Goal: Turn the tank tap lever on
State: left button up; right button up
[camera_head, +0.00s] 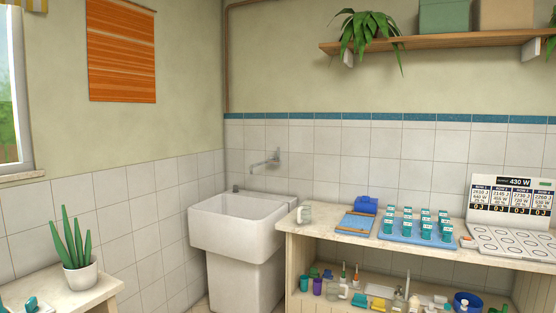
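A grey metal tap (265,163) sticks out from the tiled wall above a white basin (236,232). A short upright part (277,152) stands at its right end by the wall; it may be the lever, but it is too small to tell its position. No water is visible under the spout. A small dark fitting (236,188) sits at the basin's back left. Neither of my grippers is in view.
A counter (330,236) right of the basin holds a glass jar (304,213), a blue tray (398,235) of several teal-labelled containers and a display panel (513,198). Its lower shelf is cluttered. A potted plant (80,274) stands on a table at left.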

aim_at(279, 162)
jog(key=i+j+z, duration=0.3)
jog(key=z, duration=0.15)
jog(key=i+j+z, duration=0.5)
jog(key=k+l, duration=0.05)
